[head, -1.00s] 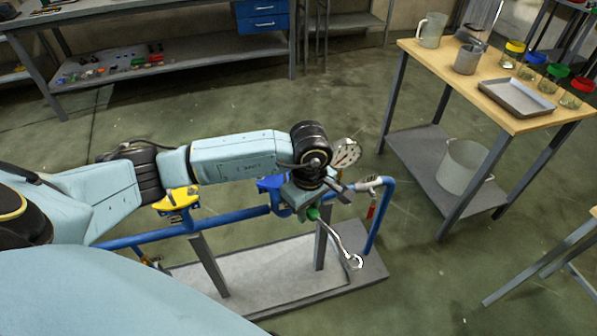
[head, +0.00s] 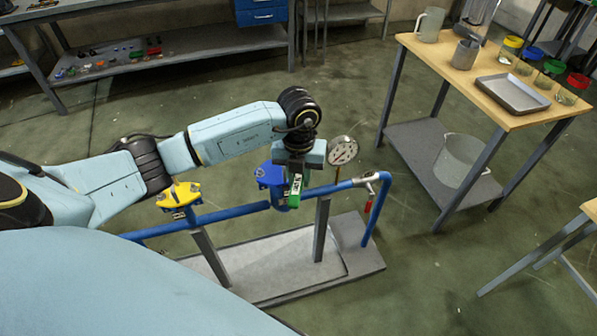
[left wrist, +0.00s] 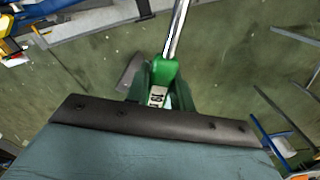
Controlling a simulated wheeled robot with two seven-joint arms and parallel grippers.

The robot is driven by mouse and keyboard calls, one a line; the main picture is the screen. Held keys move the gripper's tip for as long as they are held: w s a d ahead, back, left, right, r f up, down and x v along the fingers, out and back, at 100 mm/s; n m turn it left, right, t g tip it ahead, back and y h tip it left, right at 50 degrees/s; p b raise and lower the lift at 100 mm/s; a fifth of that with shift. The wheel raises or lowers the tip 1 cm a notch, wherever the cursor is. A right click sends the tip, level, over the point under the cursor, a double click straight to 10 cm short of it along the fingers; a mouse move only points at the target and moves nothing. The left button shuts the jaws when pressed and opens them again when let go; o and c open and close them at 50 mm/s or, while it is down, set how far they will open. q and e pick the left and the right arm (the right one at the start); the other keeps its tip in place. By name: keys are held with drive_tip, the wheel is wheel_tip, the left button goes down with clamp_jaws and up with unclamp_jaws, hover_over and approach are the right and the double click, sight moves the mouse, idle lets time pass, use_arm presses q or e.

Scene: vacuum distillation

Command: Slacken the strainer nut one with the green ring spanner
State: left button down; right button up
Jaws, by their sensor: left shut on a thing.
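My left gripper (head: 296,182) is above the blue pipe rig, shut on the green handle of the ring spanner (head: 295,188). In the left wrist view the green handle (left wrist: 162,80) sits between the fingers, and its steel shank (left wrist: 177,28) runs out past the top edge, so the ring end is out of sight. The blue strainer body (head: 271,176) is on the pipe just left of the gripper and partly behind it. I cannot make out strainer nut one, nor whether the spanner touches anything. My right gripper is not in view.
A round gauge (head: 342,150) stands close right of the gripper. A yellow fitting (head: 178,196) is on the pipe (head: 235,214) to the left, and a red-handled valve (head: 370,190) to the right. The rig stands on a grey base (head: 300,270). A wooden-topped table (head: 450,85) is at right.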

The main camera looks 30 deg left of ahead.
use_arm(q)
drive_tip(key=shift+a+r+n, duration=0.1)
drive_tip(key=shift+n, duration=0.5)
drive_tip(key=shift+s, duration=0.1)
wheel_tip(320, 180, down, 4)
drive_tip(key=shift+f+b, duration=0.1)
drive_tip(key=shift+b, duration=1.1)
drive_tip(key=shift+f+b, duration=0.95)
drive_tip(key=shift+f, duration=0.75)
idle(0.6)
